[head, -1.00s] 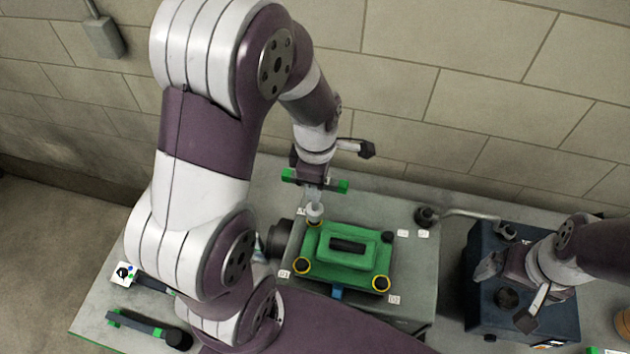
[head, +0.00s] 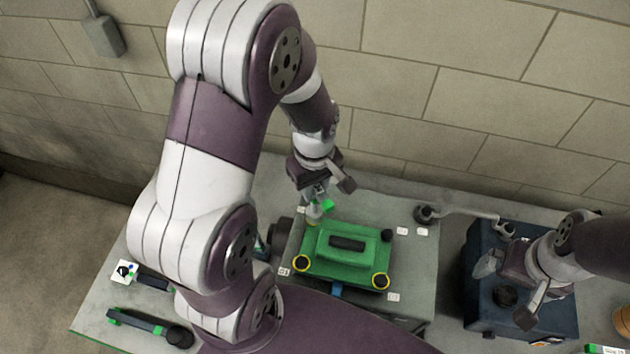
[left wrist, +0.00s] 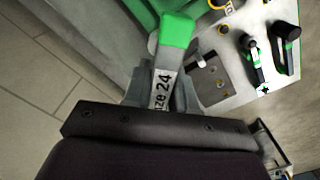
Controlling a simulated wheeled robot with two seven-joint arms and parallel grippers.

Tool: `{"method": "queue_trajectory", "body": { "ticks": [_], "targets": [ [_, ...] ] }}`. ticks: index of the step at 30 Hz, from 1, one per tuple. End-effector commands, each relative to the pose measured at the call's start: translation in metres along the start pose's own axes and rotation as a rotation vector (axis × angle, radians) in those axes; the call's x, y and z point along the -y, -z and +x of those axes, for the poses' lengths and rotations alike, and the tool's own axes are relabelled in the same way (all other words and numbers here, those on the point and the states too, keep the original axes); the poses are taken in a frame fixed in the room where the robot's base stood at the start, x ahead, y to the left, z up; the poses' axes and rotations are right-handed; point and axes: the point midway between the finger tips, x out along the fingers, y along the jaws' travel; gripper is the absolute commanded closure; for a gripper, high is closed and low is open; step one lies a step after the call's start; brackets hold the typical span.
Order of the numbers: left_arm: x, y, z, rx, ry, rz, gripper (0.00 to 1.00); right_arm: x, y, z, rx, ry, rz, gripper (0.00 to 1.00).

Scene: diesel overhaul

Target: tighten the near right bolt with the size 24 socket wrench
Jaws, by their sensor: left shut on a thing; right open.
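My left gripper (head: 318,193) is shut on the size 24 socket wrench (head: 328,205), above the far left corner of the green engine cover (head: 325,268). In the left wrist view, the wrench's green-ended handle (left wrist: 163,80) shows "ize 24" between the fingers. Its socket end is mostly hidden, so I cannot tell if it touches a bolt. The far right bolt (head: 387,236) is dark. My right gripper (head: 488,264) is open.
Two other wrenches (head: 150,325) (head: 153,281) lie at the table's left. A dark blue box (head: 490,318) stands at the right, below my right gripper. A metal bar (head: 460,213) lies behind, between table and box. A block wall (head: 480,90) closes the back.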

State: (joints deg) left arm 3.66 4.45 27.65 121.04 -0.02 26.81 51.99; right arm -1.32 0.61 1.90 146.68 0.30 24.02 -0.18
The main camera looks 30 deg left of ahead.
Motion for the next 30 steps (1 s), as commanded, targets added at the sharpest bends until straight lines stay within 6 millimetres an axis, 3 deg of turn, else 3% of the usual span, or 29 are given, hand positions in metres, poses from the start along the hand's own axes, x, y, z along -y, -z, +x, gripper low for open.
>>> {"method": "queue_trajectory", "body": {
  "ticks": [5, 19, 24, 30],
  "targets": [
    [0.001, 0.0, -0.0027, 0.0, 0.0, 0.508, 1.0, 0.0, 0.0016, -0.013, 0.0, 0.0, 0.0, 0.0],
    [0.0029, 0.0001, 0.0018, 0.0, -0.002, 1.853, 1.0, 0.0, 0.0012, -0.0106, 0.0, 0.0, 0.0, 0.0],
    [0.0032, 0.0001, 0.0019, 0.0, -0.002, 2.062, 1.0, 0.0, 0.0012, -0.0106, 0.0, 0.0, 0.0, 0.0],
    [0.0032, 0.0, 0.0019, 0.0, -0.002, 2.067, 1.0, 0.0, 0.0012, -0.0106, 0.0, 0.0, 0.0, 0.0]
  ]
}}
